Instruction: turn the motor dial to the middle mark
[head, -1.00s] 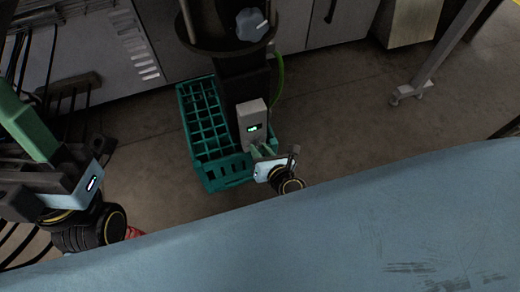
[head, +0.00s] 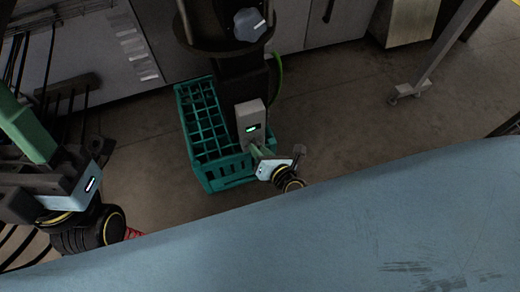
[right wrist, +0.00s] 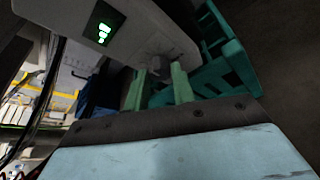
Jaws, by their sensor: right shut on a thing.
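The motor box (head: 250,116) is a light grey housing with a small lit green display, low on the dark machine column. In the right wrist view the box (right wrist: 150,28) shows green bars on its display. The motor dial (right wrist: 156,68) is a small grey knob on its face. My right gripper (right wrist: 158,76) has its green fingers on either side of the dial, shut on it. In the head view the right gripper (head: 255,149) reaches the box's lower face and hides the dial there. My left gripper (head: 25,128) is at the left edge, its fingertips cut off.
A teal crate (head: 203,125) with a grid stands on the floor beside the column. A larger blue-grey knob (head: 249,24) with a white mark is higher on the machine. Grey cabinets (head: 185,45) stand behind. A metal stand leg (head: 435,62) is at right, with bare floor between.

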